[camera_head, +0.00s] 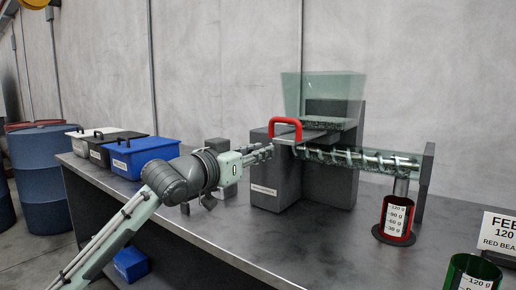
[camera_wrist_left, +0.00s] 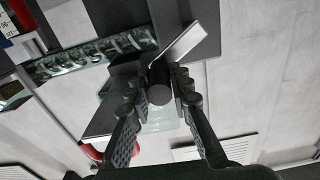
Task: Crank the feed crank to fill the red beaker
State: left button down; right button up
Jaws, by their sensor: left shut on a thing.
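The feeder has a dark grey body (camera_head: 276,170), a clear hopper (camera_head: 318,92) with dark grains low in it, and a screw in a clear tube (camera_head: 365,160) running right. The red beaker (camera_head: 397,216) stands upright on a dark round base below the tube's outlet; its fill level is hard to tell. My left gripper (camera_head: 264,154) is at the feeder's left side. In the left wrist view its fingers (camera_wrist_left: 160,88) are shut on the crank's dark round handle (camera_wrist_left: 160,95), beside a pale flat bar (camera_wrist_left: 189,44). The handle is hard to make out in the head view. My right gripper is not in view.
A red U-shaped handle (camera_head: 285,122) stands over the feeder. A green beaker (camera_head: 461,272) and a sign (camera_head: 499,238) are at the lower right. Lidded bins (camera_head: 139,154) line the left of the bench. The bench front (camera_head: 325,250) is clear.

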pick_arm(q)
jog(key=shift+f, duration=0.1)
jog(key=c, duration=1.4)
grip_release()
jog(key=shift+o, duration=0.2)
jog(key=v, duration=1.2)
